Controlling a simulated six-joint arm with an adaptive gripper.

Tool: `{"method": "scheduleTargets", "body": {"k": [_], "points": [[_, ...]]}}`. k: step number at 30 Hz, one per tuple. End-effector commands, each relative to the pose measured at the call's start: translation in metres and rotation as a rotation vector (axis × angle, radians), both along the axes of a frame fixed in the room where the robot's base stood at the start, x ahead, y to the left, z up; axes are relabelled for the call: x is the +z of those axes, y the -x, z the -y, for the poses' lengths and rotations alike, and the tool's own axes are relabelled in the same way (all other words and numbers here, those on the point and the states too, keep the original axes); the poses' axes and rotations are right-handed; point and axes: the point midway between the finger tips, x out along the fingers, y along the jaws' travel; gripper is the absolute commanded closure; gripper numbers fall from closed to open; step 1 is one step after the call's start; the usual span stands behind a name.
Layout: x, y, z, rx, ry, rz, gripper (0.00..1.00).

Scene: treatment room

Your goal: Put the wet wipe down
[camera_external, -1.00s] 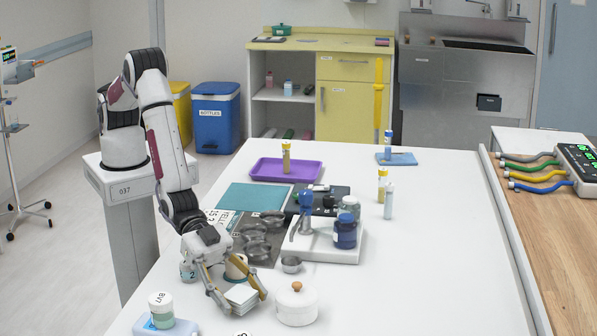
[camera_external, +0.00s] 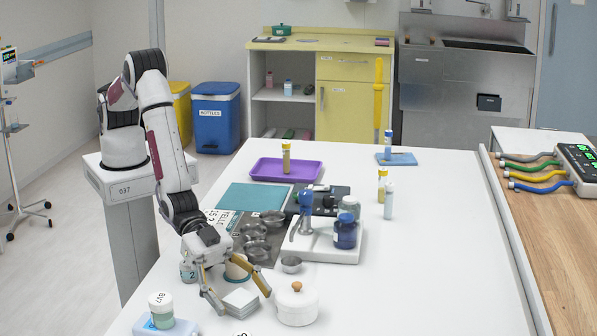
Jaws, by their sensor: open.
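The wet wipe appears to be the small white square pad (camera_external: 240,299), like a folded stack, near the front left of the white table. My gripper (camera_external: 245,302) points down over it, with its two fingers spread on either side. The fingers are open and stand apart from the pad, with a visible gap on the right. The pad seems to lie flat on the table, though its underside is hidden.
A white lidded pot (camera_external: 296,306) stands close on the right. A jar with a tan-and-teal body (camera_external: 237,268) is just behind. A labelled jar (camera_external: 161,308) stands at the front left. Steel bowls (camera_external: 256,248) and a white stand (camera_external: 345,252) fill the area behind.

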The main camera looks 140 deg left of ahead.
Motion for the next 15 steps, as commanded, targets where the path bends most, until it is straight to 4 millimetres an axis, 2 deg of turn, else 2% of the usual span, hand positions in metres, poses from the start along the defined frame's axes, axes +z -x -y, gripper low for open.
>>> {"method": "scheduleTargets", "body": {"k": [1, 2, 7, 15], "points": [[-0.008, 0.003, 0.000, 0.001, 0.001, -0.013, 0.32], [-0.007, 0.003, 0.000, 0.001, 0.001, -0.013, 0.32], [0.004, 0.003, 0.000, 0.001, 0.001, -0.014, 0.32], [0.014, 0.023, 0.001, 0.000, 0.000, -0.010, 0.32]]}}
